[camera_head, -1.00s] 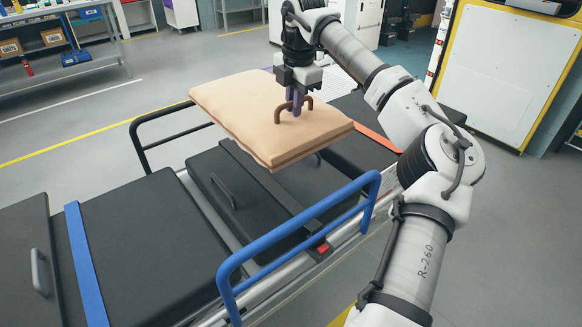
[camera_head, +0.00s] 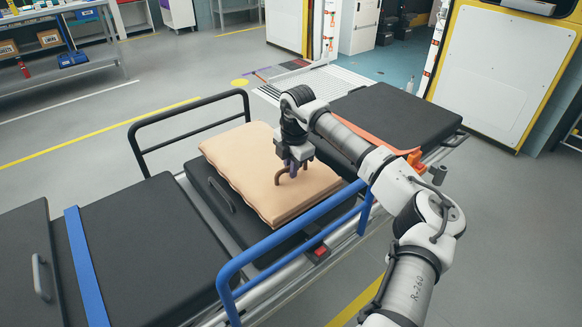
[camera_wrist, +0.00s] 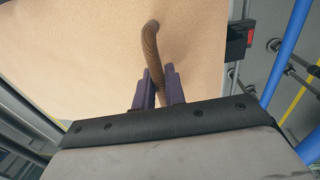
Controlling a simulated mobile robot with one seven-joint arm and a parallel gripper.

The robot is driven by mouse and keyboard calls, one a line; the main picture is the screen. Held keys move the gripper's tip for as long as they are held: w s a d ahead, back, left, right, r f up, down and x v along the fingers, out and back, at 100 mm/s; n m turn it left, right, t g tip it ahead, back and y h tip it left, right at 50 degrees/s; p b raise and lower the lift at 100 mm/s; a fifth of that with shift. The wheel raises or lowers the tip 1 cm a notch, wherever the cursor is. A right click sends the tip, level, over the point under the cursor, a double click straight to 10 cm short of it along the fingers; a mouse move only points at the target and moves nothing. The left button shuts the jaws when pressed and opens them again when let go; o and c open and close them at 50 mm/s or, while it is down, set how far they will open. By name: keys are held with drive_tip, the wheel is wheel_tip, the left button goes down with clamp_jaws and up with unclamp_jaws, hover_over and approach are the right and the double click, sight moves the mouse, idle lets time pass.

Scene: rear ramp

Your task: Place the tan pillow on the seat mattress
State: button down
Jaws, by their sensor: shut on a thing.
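The tan pillow (camera_head: 262,172) is a flat square cushion with a brown loop handle (camera_head: 292,166) on top. In the wrist view the fingers (camera_wrist: 158,90) grip the brown handle (camera_wrist: 151,45), and the tan surface (camera_wrist: 75,55) fills most of the upper picture.
A blue side rail (camera_head: 290,228) runs along the near side, a black rail (camera_head: 190,130) along the far side. A black leg section (camera_head: 110,245) with a blue strap (camera_head: 85,265) is at left. A black section (camera_head: 400,120) with an orange strap is at right.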

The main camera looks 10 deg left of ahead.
drive_tip(key=shift+f, duration=0.25)
drive_tip(key=c, duration=1.5)
unclamp_jaws()
drive_tip(key=shift+o, duration=0.2)
wheel_tip(320, 180, up, 12)
drive_tip(key=d+b, duration=0.1)
drive_tip(key=shift+s, duration=0.45)
